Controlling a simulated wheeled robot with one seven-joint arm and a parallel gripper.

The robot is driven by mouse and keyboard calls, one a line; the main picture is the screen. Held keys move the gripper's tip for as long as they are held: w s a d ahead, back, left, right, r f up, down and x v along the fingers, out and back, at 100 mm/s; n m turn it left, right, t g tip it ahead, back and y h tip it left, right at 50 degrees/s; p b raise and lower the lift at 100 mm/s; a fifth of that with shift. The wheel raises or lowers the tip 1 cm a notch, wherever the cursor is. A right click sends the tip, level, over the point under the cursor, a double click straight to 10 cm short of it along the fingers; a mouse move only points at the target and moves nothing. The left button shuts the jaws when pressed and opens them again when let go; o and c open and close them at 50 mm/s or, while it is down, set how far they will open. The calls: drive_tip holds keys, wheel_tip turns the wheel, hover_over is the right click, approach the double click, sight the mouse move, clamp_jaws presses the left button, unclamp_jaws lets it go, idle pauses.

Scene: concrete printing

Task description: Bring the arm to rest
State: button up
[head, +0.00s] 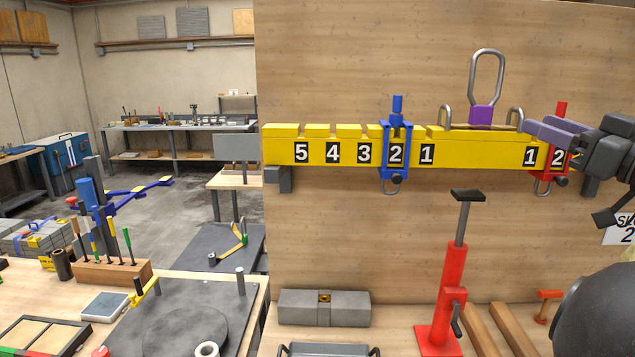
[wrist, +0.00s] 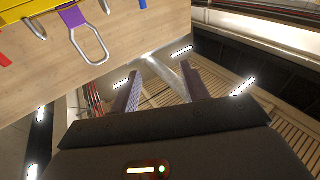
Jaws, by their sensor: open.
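My gripper (head: 532,127) is at the right of the head view, in front of the upper right end of the yellow numbered beam (head: 460,149). In the wrist view my gripper (wrist: 157,82) shows two purple fingers spread apart with nothing between them. The fingers point up toward the ceiling and roof lights there. My dark arm links enter from the right edge of the head view. Whether the fingers touch the beam or the red clamp cannot be told from the head view.
The beam carries a blue clamp (head: 397,150), a red clamp (head: 559,157) and a metal loop with a purple block (head: 482,115). A red stand (head: 447,290) and grey block (head: 324,307) are below. A wooden panel (head: 350,60) stands behind.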

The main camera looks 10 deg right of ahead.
drive_tip(key=w+f+m+t+h, duration=0.2)
drive_tip(key=w+f+m+h, duration=0.4)
drive_tip(key=w, duration=0.4)
drive_tip(key=w+a+f+m+g+h, duration=0.1)
drive_tip(key=w+a+f+g+h, duration=0.2)
drive_tip(key=f, duration=0.5)
drive_tip(key=w+a+f+m+g+h, duration=0.1)
drive_tip(key=w+a+f+g, duration=0.25)
drive_tip(key=f, duration=0.55)
drive_tip(key=s+a+f+n+g+y, duration=0.1)
drive_tip(key=s+a+f+g, duration=0.2)
drive_tip(key=a+f, duration=0.4)
drive_tip(key=s+a+f+g+y, duration=0.1)
drive_tip(key=s+a+f+g, duration=0.3)
drive_tip(key=f, duration=0.5)
drive_tip(key=s+a+f+n+g+y, duration=0.2)
drive_tip(key=s+a+f+g, duration=0.3)
drive_tip(key=s+a+f, duration=0.5)
drive_tip(key=shift+s+a+n+b, duration=0.35)
drive_tip(key=shift+s+a+n, duration=0.3)
drive_tip(key=shift+s, duration=0.55)
drive_tip(key=shift+a+f, duration=0.1)
